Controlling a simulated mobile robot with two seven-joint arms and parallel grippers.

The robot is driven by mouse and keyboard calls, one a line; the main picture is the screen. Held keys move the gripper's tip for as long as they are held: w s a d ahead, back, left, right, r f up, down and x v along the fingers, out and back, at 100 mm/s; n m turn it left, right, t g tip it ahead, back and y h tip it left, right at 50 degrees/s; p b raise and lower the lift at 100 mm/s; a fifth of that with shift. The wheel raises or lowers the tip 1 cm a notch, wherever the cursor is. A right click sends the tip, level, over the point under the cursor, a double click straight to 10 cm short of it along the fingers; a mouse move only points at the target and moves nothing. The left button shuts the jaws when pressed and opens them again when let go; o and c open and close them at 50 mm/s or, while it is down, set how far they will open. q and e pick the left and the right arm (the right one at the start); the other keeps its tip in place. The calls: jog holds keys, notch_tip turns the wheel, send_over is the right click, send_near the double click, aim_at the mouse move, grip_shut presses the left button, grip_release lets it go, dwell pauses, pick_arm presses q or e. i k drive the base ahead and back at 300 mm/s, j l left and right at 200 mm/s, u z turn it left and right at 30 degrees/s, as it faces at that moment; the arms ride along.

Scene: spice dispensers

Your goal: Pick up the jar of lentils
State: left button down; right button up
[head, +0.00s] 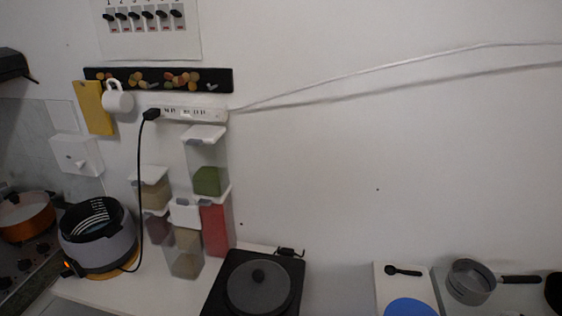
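Several clear containers with white lids stand stacked against the wall, left of centre in the head view. The top one holds something green (207,181). A container with tan contents (155,194) is at the left, above one with dark brownish contents (156,226). A front container (184,262) has tan contents, and a red-filled one (216,230) is at the right. I cannot tell for sure which is the jar of lentils; no label is readable. Neither of my grippers is in view.
A grey pot-like cooker (97,240) stands left of the containers, with a black cable (140,190) hanging between. A black hot plate with a lidded pan (258,288) is in front right. A power strip (188,114) and white mug (117,98) are above.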

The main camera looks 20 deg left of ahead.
aim_at(181, 248)
jog(key=u, duration=1.25)
